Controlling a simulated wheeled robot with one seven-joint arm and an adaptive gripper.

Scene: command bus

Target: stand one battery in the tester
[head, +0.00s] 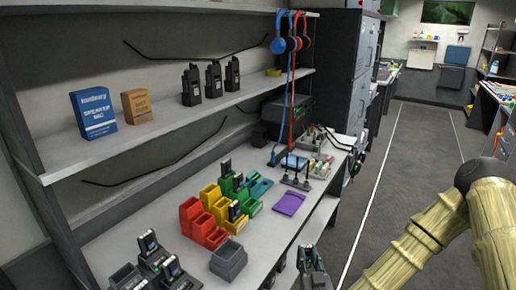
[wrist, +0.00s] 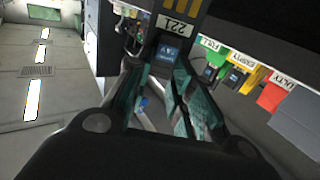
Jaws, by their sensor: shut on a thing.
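My gripper (head: 314,272) is at the bottom of the head view, off the bench's front edge. In the wrist view the gripper (wrist: 160,95) is shut on a black battery (wrist: 176,36) with gold contacts, a "221" label and a blue sticker. The battery (head: 306,256) shows small and dark between the fingers in the head view. Black cradles (head: 150,262) with upright units stand at the bench's near left; I cannot tell whether one is the tester. More dark batteries stand in the green (head: 228,184) and yellow (head: 221,206) bins.
Red bins (head: 203,224) and an empty grey bin (head: 229,259) stand on the bench. A purple pad (head: 289,202) lies near the front edge. Radios (head: 213,79) and boxes (head: 94,112) occupy the shelf. The aisle floor (head: 400,180) is clear.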

